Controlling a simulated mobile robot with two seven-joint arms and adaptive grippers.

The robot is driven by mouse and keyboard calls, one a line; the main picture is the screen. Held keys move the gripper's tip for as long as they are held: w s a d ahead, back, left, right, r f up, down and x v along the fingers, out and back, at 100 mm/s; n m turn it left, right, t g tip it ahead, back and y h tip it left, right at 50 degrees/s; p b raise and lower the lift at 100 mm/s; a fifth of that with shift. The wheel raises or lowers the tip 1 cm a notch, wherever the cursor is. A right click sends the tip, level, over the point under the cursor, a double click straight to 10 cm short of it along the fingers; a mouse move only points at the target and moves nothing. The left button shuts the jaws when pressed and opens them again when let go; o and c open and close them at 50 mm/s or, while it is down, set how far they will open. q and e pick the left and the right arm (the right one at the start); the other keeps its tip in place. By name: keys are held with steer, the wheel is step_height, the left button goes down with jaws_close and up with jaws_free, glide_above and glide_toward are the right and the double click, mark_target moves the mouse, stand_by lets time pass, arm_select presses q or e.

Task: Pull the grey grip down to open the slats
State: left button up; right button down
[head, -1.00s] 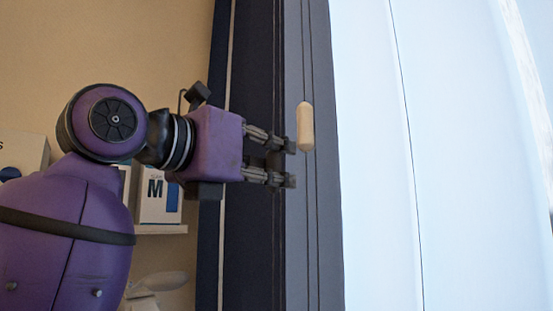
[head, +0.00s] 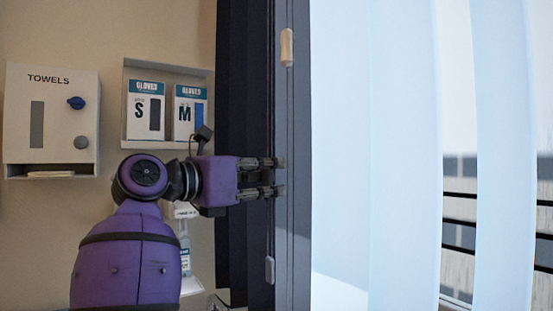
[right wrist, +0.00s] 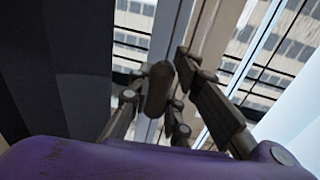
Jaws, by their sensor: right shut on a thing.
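My right gripper (head: 279,178) reaches in from the left at the cords beside the window. In the right wrist view its fingers (right wrist: 180,95) are shut on the grey grip (right wrist: 158,88), a rounded dark capsule in shadow. In the head view the fingers mostly hide this grip. A cream grip (head: 287,47) hangs on the neighbouring cord, well above the gripper and apart from it. The pale upright slats (head: 400,150) fill the right side; gaps between those at the right show the outside. My left gripper is not in view.
A small pale grey weight (head: 269,270) hangs low on the cord, below the gripper. Behind my arm are a towel dispenser (head: 20,115) and a shelf with glove boxes (head: 140,110).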

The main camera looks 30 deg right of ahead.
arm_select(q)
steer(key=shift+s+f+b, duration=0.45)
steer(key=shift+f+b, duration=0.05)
arm_select(e)
steer(key=shift+f, duration=2)
steer(key=c, duration=1.7)
jaws_free()
steer(key=shift+a, duration=0.1)
steer(key=shift+c, duration=0.2)
steer(key=shift+o, duration=0.8)
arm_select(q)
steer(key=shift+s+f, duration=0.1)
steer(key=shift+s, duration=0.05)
arm_select(e)
steer(key=v, duration=1.2)
